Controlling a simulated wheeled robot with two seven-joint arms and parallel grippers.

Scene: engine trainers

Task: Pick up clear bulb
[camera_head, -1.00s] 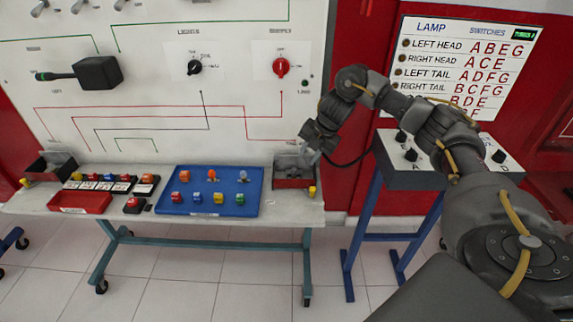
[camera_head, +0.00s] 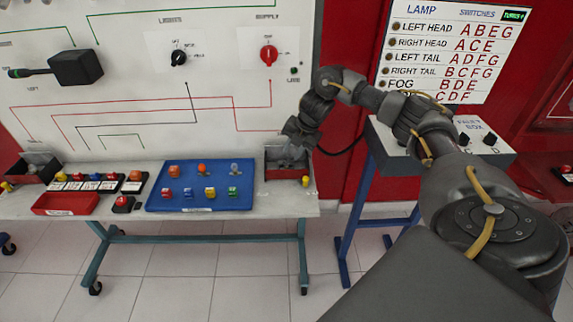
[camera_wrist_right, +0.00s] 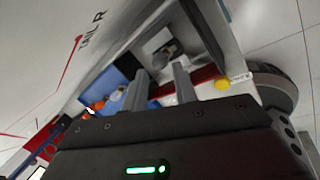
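The clear bulb (camera_head: 235,167) is small and pale and stands at the back right of the blue tray (camera_head: 180,206) on the bench, right of two orange bulbs. My right gripper (camera_head: 292,156) is just right of the tray, over a small dark-and-red box. In the right wrist view its two fingers (camera_wrist_right: 159,76) are apart with nothing seen held between them. My left gripper is not in view.
The dark-and-red box (camera_head: 286,187) stands at the bench's right end, with a yellow item (camera_head: 306,181) beside it. A red tray (camera_head: 66,204) is at left. The upright panel (camera_head: 130,110) rises behind the bench.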

